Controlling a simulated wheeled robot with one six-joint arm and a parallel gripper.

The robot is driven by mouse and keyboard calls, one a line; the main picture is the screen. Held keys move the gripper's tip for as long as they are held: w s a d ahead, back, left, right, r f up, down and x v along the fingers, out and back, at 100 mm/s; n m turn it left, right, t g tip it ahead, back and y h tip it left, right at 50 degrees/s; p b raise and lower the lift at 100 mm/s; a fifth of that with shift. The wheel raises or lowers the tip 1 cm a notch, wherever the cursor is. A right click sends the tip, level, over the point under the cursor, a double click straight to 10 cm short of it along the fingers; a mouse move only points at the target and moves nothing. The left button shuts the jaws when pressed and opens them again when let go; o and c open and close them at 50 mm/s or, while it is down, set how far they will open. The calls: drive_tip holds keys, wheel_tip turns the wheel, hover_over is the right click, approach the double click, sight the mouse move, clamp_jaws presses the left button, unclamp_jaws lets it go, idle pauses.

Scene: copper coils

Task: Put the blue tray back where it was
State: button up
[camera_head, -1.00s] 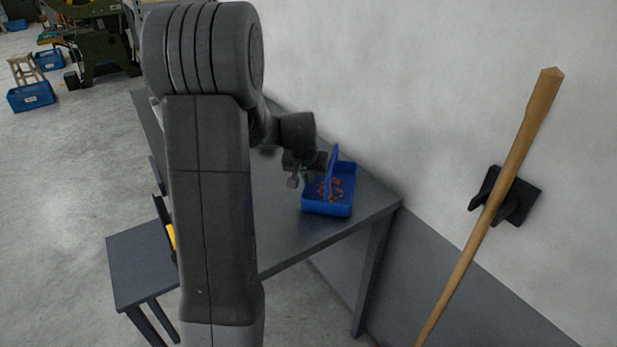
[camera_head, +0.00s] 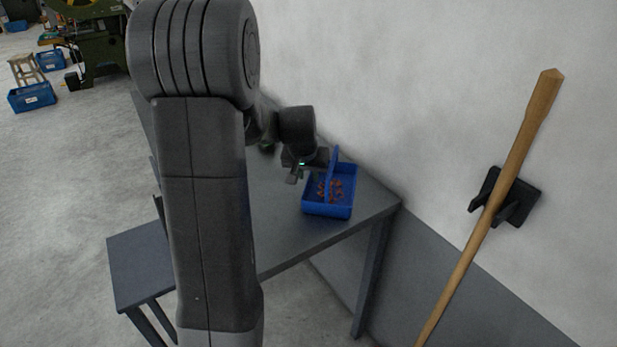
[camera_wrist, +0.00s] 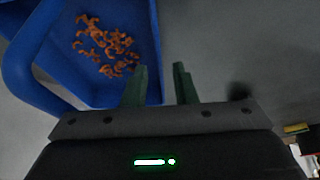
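The blue tray (camera_head: 329,209) stands on the grey table near its right end, by the wall. It has a raised blue handle and holds several copper coils (camera_head: 336,187). In the wrist view the tray (camera_wrist: 148,40) fills the upper left, with the coils (camera_wrist: 108,45) inside and the handle (camera_wrist: 22,72) at the left. My gripper (camera_wrist: 160,80) is open, its two green fingers apart with nothing held between them. The left finger overlaps the tray's near edge in that view; I cannot tell whether they touch. In the head view my gripper (camera_head: 300,174) is just left of the tray.
The grey table (camera_head: 285,225) has bare room in front and left of the tray. The wall (camera_head: 400,90) runs close behind it. A lower grey table (camera_head: 140,262) stands at the left. A wooden handle (camera_head: 500,200) leans by a black wall bracket (camera_head: 518,200).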

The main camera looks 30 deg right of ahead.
drive_tip(key=v, duration=1)
drive_tip(key=shift+f, duration=0.2)
drive_tip(key=x, duration=1.1)
drive_tip(key=shift+w+d+f, duration=0.1)
drive_tip(key=shift+w+f, duration=0.05)
drive_tip(key=shift+f, duration=0.2)
drive_tip(key=shift+w, duration=0.1)
drive_tip(key=shift+r, duration=1.25)
drive_tip(key=shift+f, duration=0.1)
